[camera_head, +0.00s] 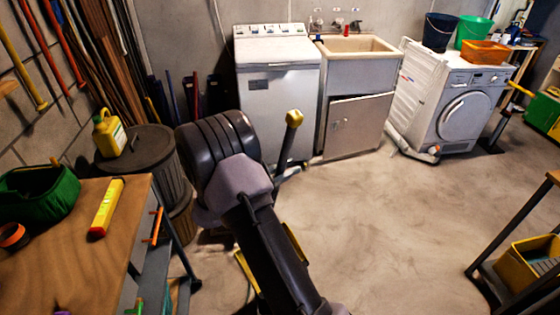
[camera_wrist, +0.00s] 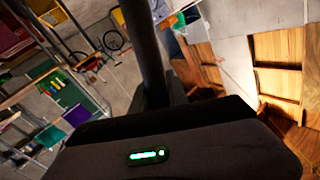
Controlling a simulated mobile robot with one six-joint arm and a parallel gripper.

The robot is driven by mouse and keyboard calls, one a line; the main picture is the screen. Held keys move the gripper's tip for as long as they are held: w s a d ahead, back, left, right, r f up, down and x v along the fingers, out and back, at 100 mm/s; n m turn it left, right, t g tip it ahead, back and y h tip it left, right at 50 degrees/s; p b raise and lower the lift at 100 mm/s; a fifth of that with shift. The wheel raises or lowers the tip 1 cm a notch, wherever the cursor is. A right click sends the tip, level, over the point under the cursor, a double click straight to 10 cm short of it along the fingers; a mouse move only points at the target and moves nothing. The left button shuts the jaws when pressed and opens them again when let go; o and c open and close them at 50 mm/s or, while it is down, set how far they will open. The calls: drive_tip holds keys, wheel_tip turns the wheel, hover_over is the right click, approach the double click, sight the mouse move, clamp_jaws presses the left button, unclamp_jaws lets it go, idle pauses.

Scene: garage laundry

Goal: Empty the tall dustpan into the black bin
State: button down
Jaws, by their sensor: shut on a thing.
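My gripper (camera_wrist: 165,98) is shut on a dark upright pole (camera_wrist: 146,45) in the wrist view, which looks like the tall dustpan's handle. In the head view a yellow-tipped handle (camera_head: 293,119) rises just right of my arm. Yellow edges show low on both sides of my arm, perhaps parts of the dustpan; my arm hides the rest, and I cannot see the pan's contents. My fingertips are hidden in the head view. A dark ribbed bin (camera_head: 166,172) stands left of my arm, with a lid (camera_head: 140,141) on top. I cannot tell whether it is the black bin.
A yellow jug (camera_head: 110,134) stands on the bin's lid. A wooden workbench (camera_head: 75,245) with a green basket (camera_head: 38,194) fills the lower left. A white washer (camera_head: 277,95), a sink (camera_head: 357,50) and a dryer (camera_head: 458,110) line the back. The floor right of my arm is clear.

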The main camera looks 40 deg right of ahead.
drive_tip(key=s+a+f+m+p, duration=0.1)
drive_tip(key=s+f+m, duration=0.2)
drive_tip(key=s, duration=1.8)
drive_tip(key=shift+s+m+p, duration=0.15)
drive_tip(key=shift+m+p, duration=0.25)
idle(1.2)
